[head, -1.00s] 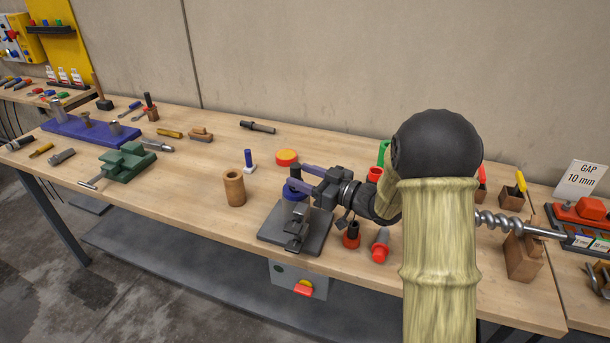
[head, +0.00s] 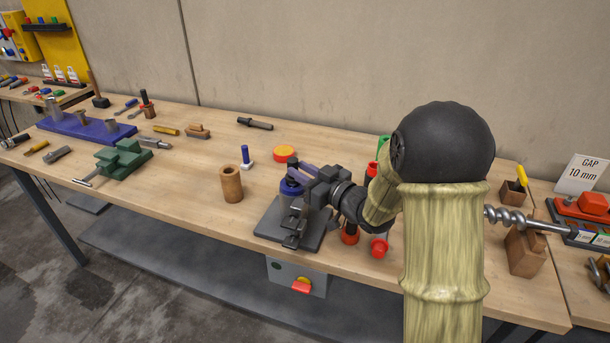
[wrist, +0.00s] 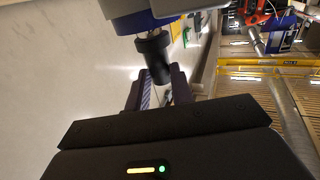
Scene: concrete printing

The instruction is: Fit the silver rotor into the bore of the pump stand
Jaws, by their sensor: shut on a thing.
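The pump stand (head: 265,222) is a dark grey plate with a clamp-like upright, at the front edge of the bench. A blue-collared, silver-grey body stands upright over it. My gripper (head: 294,178) reaches in from the right and is shut on the dark stem above the blue collar. I take this stem as the silver rotor's upper end; its lower part is hidden. In the wrist view the black stem (wrist: 156,62) sits between my fingers (wrist: 158,90), with the blue band and pale silver body beyond. I cannot tell how deep the rotor sits in the bore.
A wooden cylinder (head: 231,184), a blue pin on a white base (head: 246,158) and an orange-topped disc (head: 284,153) stand close by. Red-based parts (head: 380,248) stand under my arm. A green vise (head: 123,160) stands at left.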

